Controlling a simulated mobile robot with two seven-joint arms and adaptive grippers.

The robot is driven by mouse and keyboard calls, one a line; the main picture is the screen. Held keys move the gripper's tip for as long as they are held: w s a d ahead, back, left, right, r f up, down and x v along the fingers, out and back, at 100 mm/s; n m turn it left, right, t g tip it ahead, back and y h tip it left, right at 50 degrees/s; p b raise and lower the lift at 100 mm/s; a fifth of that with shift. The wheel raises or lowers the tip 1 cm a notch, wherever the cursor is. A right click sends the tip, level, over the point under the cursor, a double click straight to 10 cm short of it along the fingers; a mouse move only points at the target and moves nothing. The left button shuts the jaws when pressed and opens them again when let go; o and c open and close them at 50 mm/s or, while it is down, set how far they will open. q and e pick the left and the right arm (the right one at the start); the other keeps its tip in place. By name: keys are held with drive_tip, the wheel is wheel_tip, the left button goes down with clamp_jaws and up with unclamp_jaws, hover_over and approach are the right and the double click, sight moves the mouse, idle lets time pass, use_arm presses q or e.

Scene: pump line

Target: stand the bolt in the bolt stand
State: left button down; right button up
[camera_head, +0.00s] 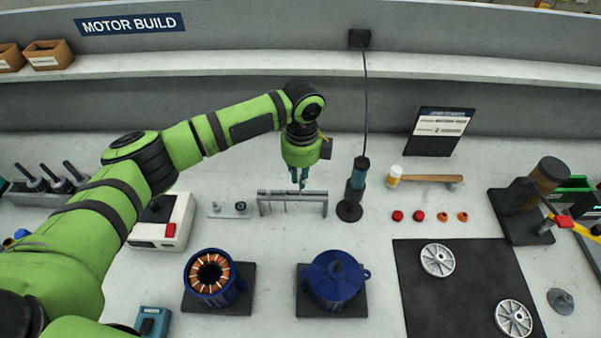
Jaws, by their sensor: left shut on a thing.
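My left gripper (298,181) points down just behind and above a grey, bridge-like rack on two legs, which looks like the bolt stand (317,199). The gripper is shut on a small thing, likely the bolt. The bolt is too small and too much hidden between the fingers and the rack to make out clearly. I cannot tell whether it touches the rack. My right gripper is not in view.
A small plate (226,213) with small parts lies left of the rack. A dark upright tool (357,178) with a cable stands close on the right. A copper-wound stator (211,276) and a blue motor housing (336,280) stand in front. A white-and-red box (160,222) is at left.

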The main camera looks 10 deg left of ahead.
use_arm(q)
drive_tip(key=shift+f+b, duration=1.1)
drive_tip(key=shift+f, duration=1.35)
drive_tip(key=c, duration=1)
unclamp_jaws()
drive_tip(key=shift+r, duration=0.1)
wheel_tip(320, 180, up, 6)
drive_tip(key=p, duration=0.7)
drive_tip(key=shift+s, duration=0.1)
